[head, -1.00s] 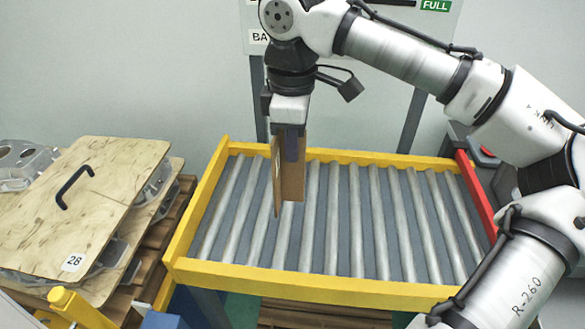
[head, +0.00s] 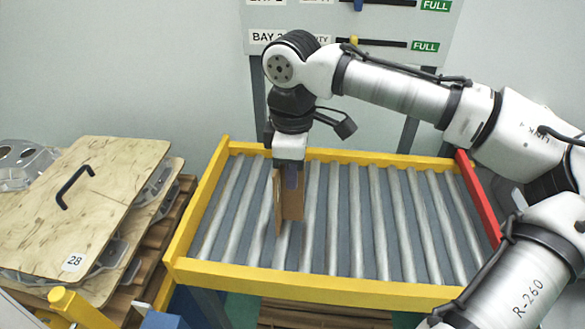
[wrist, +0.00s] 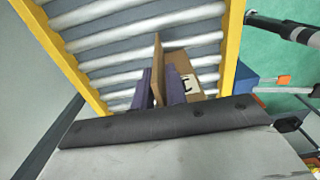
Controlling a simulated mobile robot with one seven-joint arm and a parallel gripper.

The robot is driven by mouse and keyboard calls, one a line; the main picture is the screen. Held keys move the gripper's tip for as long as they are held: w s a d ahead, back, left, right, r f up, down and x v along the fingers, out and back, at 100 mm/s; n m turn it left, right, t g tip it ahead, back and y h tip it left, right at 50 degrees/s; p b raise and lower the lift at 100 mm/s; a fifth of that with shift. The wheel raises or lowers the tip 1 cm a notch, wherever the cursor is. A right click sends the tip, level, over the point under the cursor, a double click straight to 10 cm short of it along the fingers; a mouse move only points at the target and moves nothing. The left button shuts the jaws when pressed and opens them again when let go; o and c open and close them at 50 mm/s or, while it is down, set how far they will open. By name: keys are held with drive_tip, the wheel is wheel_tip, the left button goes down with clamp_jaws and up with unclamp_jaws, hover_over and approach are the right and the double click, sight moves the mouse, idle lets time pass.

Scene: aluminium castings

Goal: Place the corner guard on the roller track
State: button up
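The corner guard (head: 292,208) is a brown, L-shaped piece of board standing upright at the left part of the roller track (head: 335,281). My gripper (head: 289,178) points down and holds it near its top edge. In the wrist view the purple fingers (wrist: 158,90) lie on either side of one flange of the corner guard (wrist: 158,58). Its other flange carries a white label with a dark letter, partly hidden by a finger. The guard's lower end is at or just above the rollers; I cannot tell whether it touches.
The track has yellow side rails and a red end (head: 478,197) at right; its rollers are otherwise bare. At left, a wooden board marked 28 (head: 85,215) with a black handle lies on stacked castings (head: 22,160). A bay sign panel (head: 350,35) stands behind.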

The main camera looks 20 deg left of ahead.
drive_tip(key=shift+o, duration=1.1)
drive_tip(key=shift+r, duration=0.15)
wheel_tip(320, 180, up, 12)
drive_tip(key=shift+r, duration=0.1)
drive_tip(key=shift+a, duration=0.1)
